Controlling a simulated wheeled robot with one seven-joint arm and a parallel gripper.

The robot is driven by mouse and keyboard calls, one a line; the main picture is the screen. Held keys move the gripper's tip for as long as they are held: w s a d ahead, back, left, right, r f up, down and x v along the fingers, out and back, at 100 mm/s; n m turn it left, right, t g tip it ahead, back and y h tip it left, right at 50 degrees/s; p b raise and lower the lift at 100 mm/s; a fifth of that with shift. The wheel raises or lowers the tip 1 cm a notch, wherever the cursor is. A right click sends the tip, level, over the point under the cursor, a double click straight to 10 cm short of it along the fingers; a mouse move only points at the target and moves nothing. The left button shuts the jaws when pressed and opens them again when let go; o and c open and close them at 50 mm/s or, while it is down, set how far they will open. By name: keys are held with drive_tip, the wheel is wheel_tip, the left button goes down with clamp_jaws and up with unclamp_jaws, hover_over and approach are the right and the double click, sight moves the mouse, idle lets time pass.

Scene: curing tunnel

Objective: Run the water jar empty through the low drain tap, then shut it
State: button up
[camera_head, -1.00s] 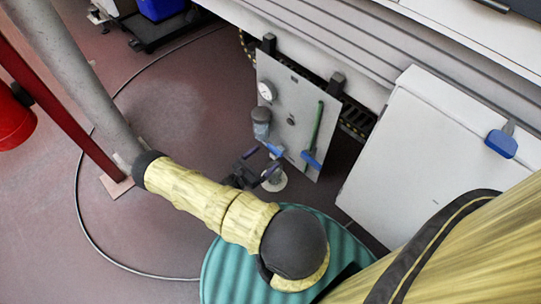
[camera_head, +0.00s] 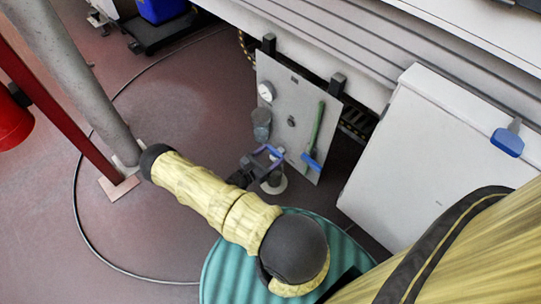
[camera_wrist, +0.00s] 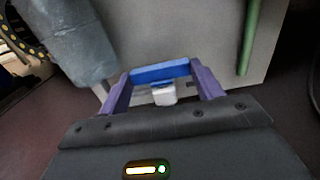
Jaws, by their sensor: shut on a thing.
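A grey panel (camera_head: 292,88) hangs under the bench edge. The water jar (camera_head: 261,124), a grey cylinder, is mounted on its left side; it also fills the upper left of the wrist view (camera_wrist: 72,45). I cannot make out a water level. Below the jar is the drain tap's blue handle (camera_wrist: 160,72), with a pale stem under it. My gripper (camera_head: 265,158) is low in front of the panel. Its purple fingers are on both ends of the blue handle, shut on it. My gripper partly hides the tap, and no water stream can be made out.
A gauge (camera_head: 266,91) and a green lever with a blue end (camera_head: 317,128) are on the panel, the lever close to the right. A pale round thing (camera_head: 274,187) is on the floor below my gripper. A white cabinet (camera_head: 425,150) stands to the right.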

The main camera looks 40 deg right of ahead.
drive_tip(key=shift+w, duration=0.15)
drive_tip(key=shift+w+m+g+b, duration=0.2)
drive_tip(key=shift+m+g+b, duration=0.55)
drive_tip(key=shift+g, duration=0.4)
drive_tip(key=shift+w+m+g+b, duration=0.15)
drive_tip(key=shift+m+g+b, duration=0.55)
drive_tip(key=shift+g, duration=0.45)
drive_tip(key=o, duration=1)
drive_tip(key=shift+a, duration=0.1)
drive_tip(key=w+a+p, duration=0.1)
drive_tip(key=a, duration=0.4)
drive_tip(key=w+a+p, duration=0.1)
drive_tip(key=a+p, duration=0.1)
drive_tip(key=a, duration=0.4)
drive_tip(key=w+a+p, duration=0.1)
drive_tip(key=a, duration=0.5)
drive_tip(key=shift+w+p, duration=0.2)
drive_tip(key=shift+p, duration=0.1)
